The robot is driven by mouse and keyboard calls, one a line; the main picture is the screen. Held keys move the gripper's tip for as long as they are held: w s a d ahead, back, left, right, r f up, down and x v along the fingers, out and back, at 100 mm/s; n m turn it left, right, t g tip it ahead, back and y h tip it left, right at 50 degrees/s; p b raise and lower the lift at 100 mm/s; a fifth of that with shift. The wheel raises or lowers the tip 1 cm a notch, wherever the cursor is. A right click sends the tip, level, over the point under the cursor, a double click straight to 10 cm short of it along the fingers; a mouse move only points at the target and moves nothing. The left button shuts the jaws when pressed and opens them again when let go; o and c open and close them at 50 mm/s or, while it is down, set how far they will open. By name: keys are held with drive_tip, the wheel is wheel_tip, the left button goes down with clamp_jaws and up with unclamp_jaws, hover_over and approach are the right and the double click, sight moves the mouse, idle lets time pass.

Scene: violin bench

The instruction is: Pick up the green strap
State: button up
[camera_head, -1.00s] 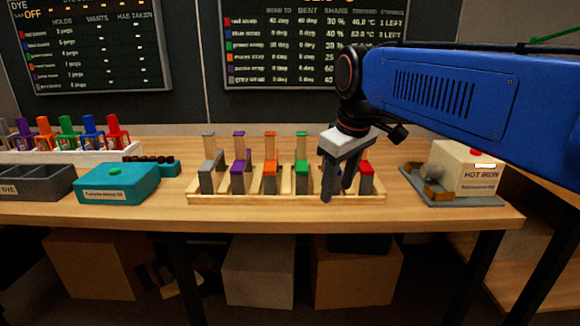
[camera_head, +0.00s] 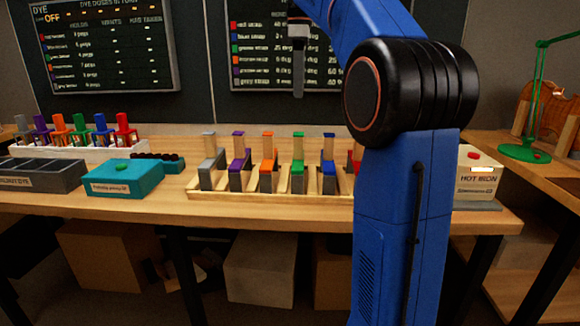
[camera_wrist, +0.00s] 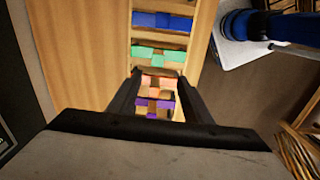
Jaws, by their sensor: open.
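The green strap (camera_head: 298,150) stands upright in the wooden rack (camera_head: 270,197), between the orange strap (camera_head: 267,152) and the blue strap (camera_head: 329,153). In the wrist view the green strap (camera_wrist: 158,54) lies just beyond my fingertips. My gripper (camera_head: 298,92) is high above the rack and edge-on in the head view. In the wrist view my gripper (camera_wrist: 160,90) is open and empty, with the orange strap (camera_wrist: 158,86) and purple strap (camera_wrist: 153,103) showing between its fingers from above. Nothing touches the green strap except its rack slot.
Grey (camera_head: 208,160) and purple (camera_head: 238,158) straps stand at the rack's left. The red strap (camera_head: 350,160) is partly hidden behind my arm. Free bench lies behind the rack.

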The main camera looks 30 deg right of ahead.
approach(298, 135)
drive_tip(key=f, duration=0.5)
drive_tip(key=shift+s+a+f, duration=0.2)
drive_tip(key=shift+s+f, duration=0.05)
drive_tip(key=shift+f, duration=0.1)
drive_tip(key=shift+d+f, duration=0.15)
drive_tip(key=shift+f, duration=2.95)
clamp_jaws()
